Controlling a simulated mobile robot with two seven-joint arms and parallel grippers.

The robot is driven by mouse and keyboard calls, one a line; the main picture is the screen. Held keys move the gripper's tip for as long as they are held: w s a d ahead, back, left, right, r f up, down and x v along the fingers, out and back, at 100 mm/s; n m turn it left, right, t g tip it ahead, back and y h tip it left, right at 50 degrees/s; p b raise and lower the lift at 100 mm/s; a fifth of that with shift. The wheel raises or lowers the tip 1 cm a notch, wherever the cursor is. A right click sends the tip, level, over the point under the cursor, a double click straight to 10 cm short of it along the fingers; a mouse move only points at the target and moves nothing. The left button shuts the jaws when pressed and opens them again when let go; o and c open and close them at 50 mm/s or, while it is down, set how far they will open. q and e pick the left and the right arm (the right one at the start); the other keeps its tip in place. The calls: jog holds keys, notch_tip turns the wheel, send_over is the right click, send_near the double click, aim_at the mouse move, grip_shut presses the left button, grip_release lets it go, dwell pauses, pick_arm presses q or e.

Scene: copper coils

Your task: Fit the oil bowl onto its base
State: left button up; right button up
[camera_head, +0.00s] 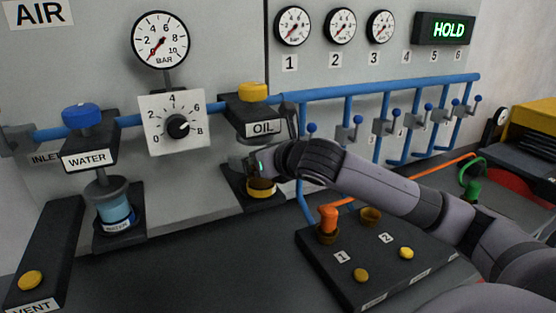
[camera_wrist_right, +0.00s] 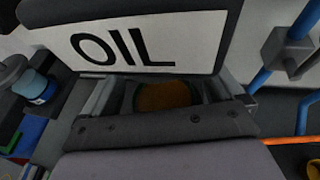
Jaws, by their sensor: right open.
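The OIL-labelled block (camera_head: 263,128) with a yellow knob (camera_head: 253,92) is mounted on the grey panel; its label fills the top of the right wrist view (camera_wrist_right: 125,43). Below it, the amber oil bowl (camera_head: 262,188) shows low down near a dark stand, partly hidden by my right gripper. My right gripper (camera_head: 252,165) is just below the OIL block, with its jaws open. In the right wrist view an amber round surface (camera_wrist_right: 163,96) lies between the fingers. I cannot tell whether the bowl touches the block or the fingers. My left gripper is not in view.
The WATER unit (camera_head: 88,158) with its blue bowl (camera_head: 116,213) stands to the left. A dial (camera_head: 177,126) is between the units. Blue pipes (camera_head: 380,88) with valves run right. A dark box (camera_head: 335,265) with sockets and yellow buttons lies in front, below my right arm.

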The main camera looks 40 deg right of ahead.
jog(key=b+v, duration=0.2)
jog(key=v, duration=0.9)
jog(key=shift+s, duration=0.25)
dwell(0.4)
